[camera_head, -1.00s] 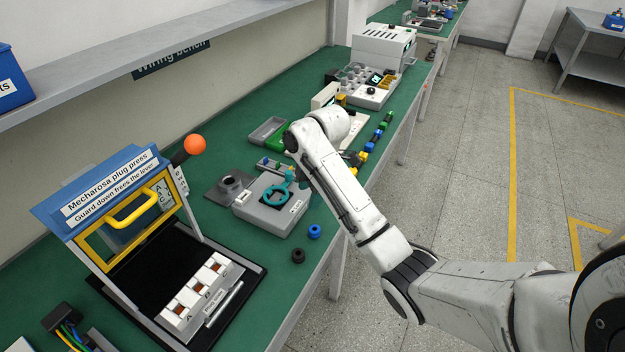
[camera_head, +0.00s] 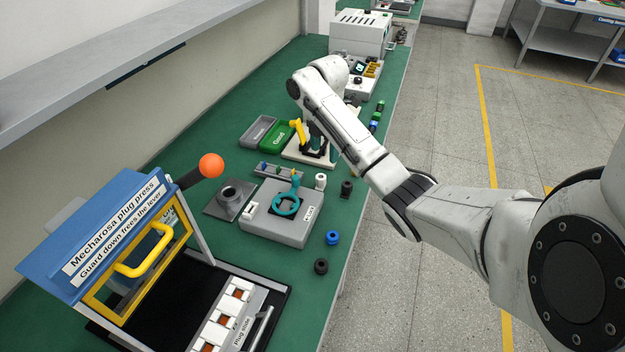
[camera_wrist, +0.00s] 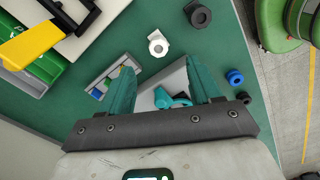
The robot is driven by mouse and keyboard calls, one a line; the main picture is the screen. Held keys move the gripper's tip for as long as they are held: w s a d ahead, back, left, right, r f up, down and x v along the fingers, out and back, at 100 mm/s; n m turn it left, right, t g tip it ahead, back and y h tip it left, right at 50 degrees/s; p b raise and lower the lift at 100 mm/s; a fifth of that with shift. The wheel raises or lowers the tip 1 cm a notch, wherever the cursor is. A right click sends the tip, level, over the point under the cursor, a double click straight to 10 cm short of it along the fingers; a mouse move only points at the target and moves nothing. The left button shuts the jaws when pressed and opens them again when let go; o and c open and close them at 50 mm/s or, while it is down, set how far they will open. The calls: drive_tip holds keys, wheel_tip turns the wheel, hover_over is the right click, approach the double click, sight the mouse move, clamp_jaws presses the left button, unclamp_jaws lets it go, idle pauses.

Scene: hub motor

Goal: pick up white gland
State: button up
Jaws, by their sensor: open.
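The white gland (camera_head: 320,181) stands upright on the green bench, just behind the grey fixture box (camera_head: 282,228) in the head view. It also shows in the wrist view as a white ring-shaped piece (camera_wrist: 157,44), beyond the fingertips and roughly centred between them. My gripper (camera_wrist: 159,65) is open, with two teal fingers apart and nothing between them. It is apart from the gland. In the head view my arm hides most of the gripper.
A black gland (camera_head: 346,188) stands close beside the white one. Blue (camera_head: 332,238) and black (camera_head: 321,266) rings lie near the bench's front edge. A small parts rack (camera_head: 278,172), a green tray (camera_head: 279,137) and a yellow-handled device (camera_head: 300,132) are nearby.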

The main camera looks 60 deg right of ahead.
hover_over(321, 177)
drive_tip(key=f, duration=0.4)
drive_tip(key=shift+s+d+f, duration=0.25)
drive_tip(key=shift+d+f, duration=0.05)
drive_tip(key=shift+w+a+f+p, duration=0.15)
drive_tip(key=shift+f, duration=1.25)
drive_tip(key=shift+w+a+f+p, duration=0.1)
drive_tip(key=shift+w+f+p, duration=0.05)
drive_tip(key=shift+f, duration=1.2)
drive_tip(key=shift+c, duration=0.4)
drive_tip(key=c, duration=1)
drive_tip(key=shift+c, duration=0.2)
drive_tip(key=shift+r, duration=0.2)
